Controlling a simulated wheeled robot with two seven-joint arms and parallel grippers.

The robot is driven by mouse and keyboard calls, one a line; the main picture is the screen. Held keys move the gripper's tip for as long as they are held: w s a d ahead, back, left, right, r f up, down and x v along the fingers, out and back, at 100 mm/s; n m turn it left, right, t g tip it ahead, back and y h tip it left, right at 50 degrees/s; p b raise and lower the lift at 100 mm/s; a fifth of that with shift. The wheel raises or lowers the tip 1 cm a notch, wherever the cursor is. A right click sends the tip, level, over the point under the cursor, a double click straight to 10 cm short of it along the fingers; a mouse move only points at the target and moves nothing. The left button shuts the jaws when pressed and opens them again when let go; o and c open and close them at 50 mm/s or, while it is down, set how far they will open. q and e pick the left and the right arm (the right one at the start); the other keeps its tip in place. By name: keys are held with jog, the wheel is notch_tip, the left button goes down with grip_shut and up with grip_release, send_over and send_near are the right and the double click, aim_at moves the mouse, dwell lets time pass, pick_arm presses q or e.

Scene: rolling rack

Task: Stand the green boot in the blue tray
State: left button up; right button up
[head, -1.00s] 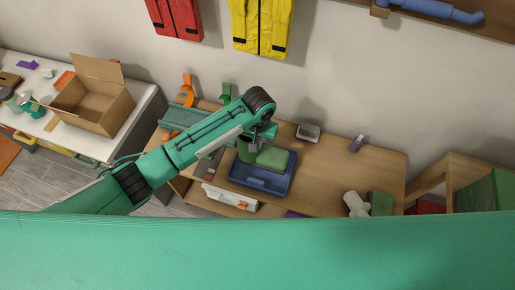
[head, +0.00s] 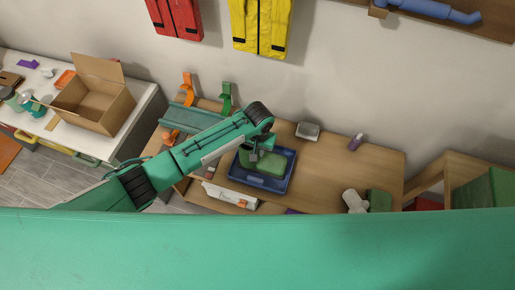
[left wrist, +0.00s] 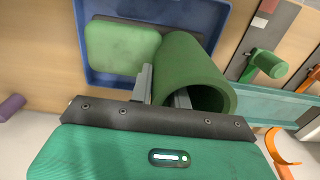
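The green boot (left wrist: 192,62) has a dark green shaft and a lighter green foot on a thin dark sole. It is upright inside the blue tray (left wrist: 150,10), its foot pointing right in the head view (head: 266,163). I cannot tell whether its sole touches the tray floor. The tray lies on the wooden bench, its rim showing in the head view (head: 262,187). My left gripper (left wrist: 164,90) is shut on the wall of the shaft, one finger outside and the other in the opening. My right gripper is in neither view.
A green hook-shaped holder (head: 226,98) and an orange one (head: 188,88) stand behind my left arm. A small grey dish (head: 308,131) and a purple bottle (head: 355,142) are right of the tray. An open cardboard box (head: 95,102) is on the white counter at left.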

pick_arm(q)
jog(key=shift+o, duration=0.5)
jog(key=shift+r, duration=0.1)
notch_tip(320, 180, up, 12)
jog(key=shift+r+b, duration=0.1)
jog(key=shift+b, duration=0.75)
jog(key=shift+s+d, duration=0.1)
jog(key=shift+s, duration=0.05)
